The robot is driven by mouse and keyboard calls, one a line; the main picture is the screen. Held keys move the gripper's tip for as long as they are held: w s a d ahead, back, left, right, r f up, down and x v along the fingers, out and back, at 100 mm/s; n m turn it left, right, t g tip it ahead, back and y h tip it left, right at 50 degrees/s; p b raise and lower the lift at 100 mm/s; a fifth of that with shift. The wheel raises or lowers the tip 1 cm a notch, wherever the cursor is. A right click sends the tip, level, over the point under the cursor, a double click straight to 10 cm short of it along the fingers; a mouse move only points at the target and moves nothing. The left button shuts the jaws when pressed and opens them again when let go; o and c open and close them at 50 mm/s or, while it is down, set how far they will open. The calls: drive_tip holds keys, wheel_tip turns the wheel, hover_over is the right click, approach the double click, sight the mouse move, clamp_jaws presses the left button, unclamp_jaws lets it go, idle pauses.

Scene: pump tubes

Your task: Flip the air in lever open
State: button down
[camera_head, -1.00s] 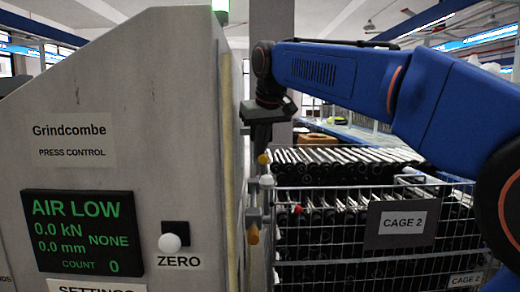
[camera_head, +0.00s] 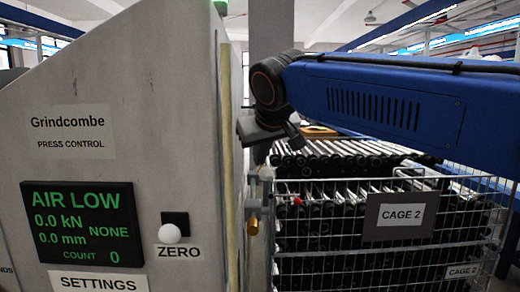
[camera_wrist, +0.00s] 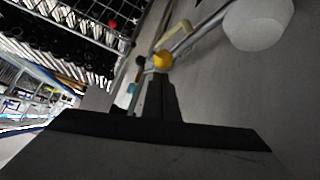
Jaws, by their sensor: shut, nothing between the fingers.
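The side of the grey press panel carries a pipe with fittings. A brass-yellow fitting (camera_head: 253,225) shows low on it in the head view. In the wrist view a yellow tip (camera_wrist: 162,59) sits on this pipework, just beyond my fingertips; whether it is the air in lever is not clear. My gripper (camera_head: 260,160) points down beside the panel edge, above the fittings. In the wrist view my gripper (camera_wrist: 160,80) is shut and empty, its fingers together close to the yellow tip. I cannot tell whether they touch it. My gripper and wrist hide the upper fittings in the head view.
The press control panel (camera_head: 100,150) shows AIR LOW on its display (camera_head: 82,224), with a white ZERO knob (camera_head: 169,234) beside it. A wire cage (camera_head: 455,225) of dark tubes, labelled CAGE 2, stands close on the right. A narrow gap separates panel and cage.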

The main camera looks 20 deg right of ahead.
drive_tip(key=shift+s+a+f, duration=0.2)
drive_tip(key=shift+s+f, duration=0.45)
drive_tip(key=shift+f, duration=0.1)
drive_tip(key=shift+s+a+f, duration=0.15)
drive_tip(key=shift+s+f, duration=0.45)
drive_tip(key=shift+f, duration=0.15)
drive_tip(key=v, duration=1.7)
drive_tip(key=shift+s, duration=0.2)
